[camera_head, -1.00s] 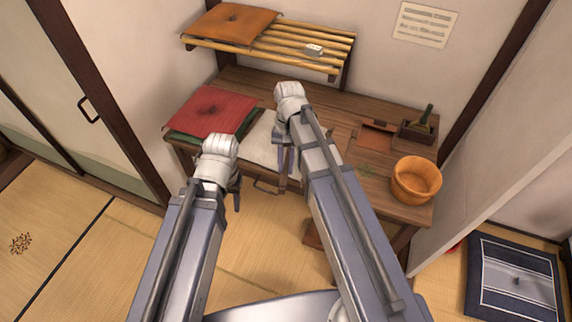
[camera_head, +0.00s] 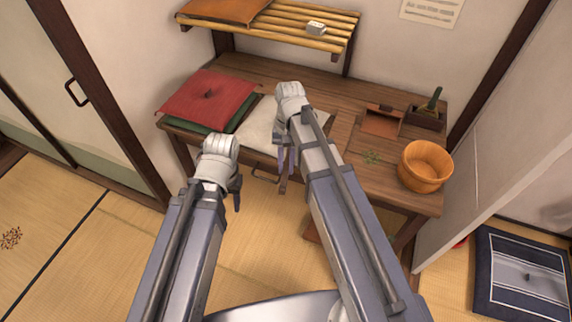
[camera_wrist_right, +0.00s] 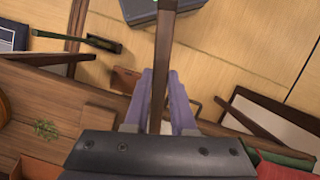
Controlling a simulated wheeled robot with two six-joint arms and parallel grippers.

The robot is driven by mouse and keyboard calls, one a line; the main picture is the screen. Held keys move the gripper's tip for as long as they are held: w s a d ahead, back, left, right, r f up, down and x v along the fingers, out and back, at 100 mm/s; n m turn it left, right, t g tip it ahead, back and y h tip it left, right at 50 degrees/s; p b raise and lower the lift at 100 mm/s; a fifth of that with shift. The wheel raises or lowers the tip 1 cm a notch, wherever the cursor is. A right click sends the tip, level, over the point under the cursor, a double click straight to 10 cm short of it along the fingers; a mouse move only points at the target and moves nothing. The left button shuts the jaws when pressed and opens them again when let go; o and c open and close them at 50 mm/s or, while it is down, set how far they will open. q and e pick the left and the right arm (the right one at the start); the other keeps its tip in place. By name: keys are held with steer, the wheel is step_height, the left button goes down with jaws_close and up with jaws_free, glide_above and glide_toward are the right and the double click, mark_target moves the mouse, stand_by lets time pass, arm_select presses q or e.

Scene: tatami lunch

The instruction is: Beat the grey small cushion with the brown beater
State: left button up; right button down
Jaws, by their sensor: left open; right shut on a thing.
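The grey small cushion (camera_head: 257,132) lies on the wooden desk, right of a red cushion. My right arm hides its right part in the head view. My right gripper (camera_head: 287,163) is in front of the cushion. It is shut on the brown beater (camera_wrist_right: 163,60), whose straight shaft shows between the purple fingers in the right wrist view (camera_wrist_right: 161,108). The beater's far end is out of that view, and in the head view it is mostly hidden by my arm. My left gripper (camera_head: 237,193) is open and empty before the desk's front edge.
A red cushion (camera_head: 205,97) lies on a green one (camera_head: 172,124) on the desk (camera_head: 350,98). A wooden tub (camera_head: 425,168) and a dark box with a brush (camera_head: 427,115) stand at the right. A slatted shelf (camera_head: 300,42) hangs above.

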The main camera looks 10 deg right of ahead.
arm_select(q)
step_height(320, 180, up, 9)
steer(key=p, duration=0.9)
steer(key=shift+r, duration=0.15)
arm_select(e)
step_height(320, 180, up, 9)
steer(key=shift+r, duration=0.15)
